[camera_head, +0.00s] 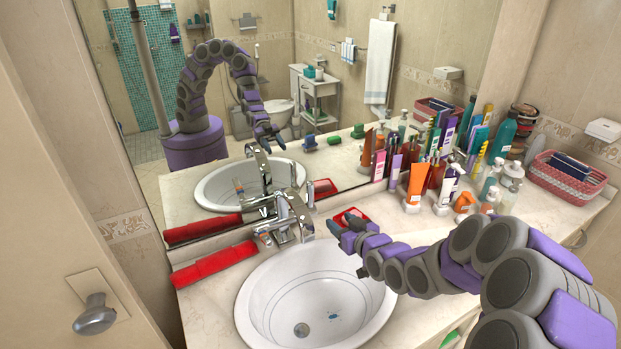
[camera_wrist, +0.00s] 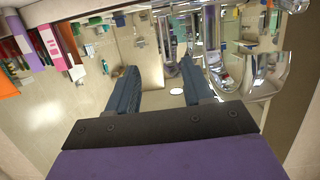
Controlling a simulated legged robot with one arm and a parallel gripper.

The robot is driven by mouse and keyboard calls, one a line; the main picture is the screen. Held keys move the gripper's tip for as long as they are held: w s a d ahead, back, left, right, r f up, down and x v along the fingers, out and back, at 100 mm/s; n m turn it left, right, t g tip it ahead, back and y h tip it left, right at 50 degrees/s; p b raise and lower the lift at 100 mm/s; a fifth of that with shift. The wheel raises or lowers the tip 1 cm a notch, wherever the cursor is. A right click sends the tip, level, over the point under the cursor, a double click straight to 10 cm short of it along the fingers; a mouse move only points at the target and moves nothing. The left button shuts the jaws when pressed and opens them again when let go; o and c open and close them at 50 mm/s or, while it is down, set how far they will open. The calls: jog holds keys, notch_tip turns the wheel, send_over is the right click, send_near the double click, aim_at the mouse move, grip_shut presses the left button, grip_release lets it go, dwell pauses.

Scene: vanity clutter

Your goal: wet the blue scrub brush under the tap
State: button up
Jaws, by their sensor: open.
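I cannot make out a blue scrub brush with certainty in either view. The chrome tap (camera_head: 285,215) stands at the back rim of the white basin (camera_head: 262,297). Chrome parts, which look like the tap (camera_wrist: 265,70), also show upside down at the right of the wrist view. My gripper (camera_head: 341,226) is above the back right side of the basin, to the right of the tap and apart from it. In the wrist view its two blue-grey fingers (camera_wrist: 159,68) are spread, with nothing held between them.
A long red item (camera_head: 213,263) lies left of the tap. A red item (camera_head: 351,217) lies on the counter behind my gripper. Several bottles and tubes (camera_head: 440,180) crowd the counter at right, near a pink basket (camera_head: 568,178). The mirror (camera_head: 330,80) backs the counter.

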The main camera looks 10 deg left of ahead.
aim_at(307, 182)
jog(key=w+a, duration=0.3)
jog(key=w, duration=0.2)
jog(key=w+a+t+y, duration=0.1)
jog(key=w+a, duration=0.3)
jog(key=w, duration=0.1)
jog(key=w+a+r+t+b, duration=0.1)
jog(key=w+a, duration=0.2)
jog(key=w, duration=0.2)
jog(key=shift+a+r+y, duration=0.1)
jog(key=shift+a+y, duration=0.15)
jog(key=shift+y, duration=0.15)
jog(key=shift+x, duration=0.8)
jog(key=shift+s, duration=0.1)
jog(key=shift+c, duration=0.4)
jog(key=shift+c, duration=0.6)
grip_shut()
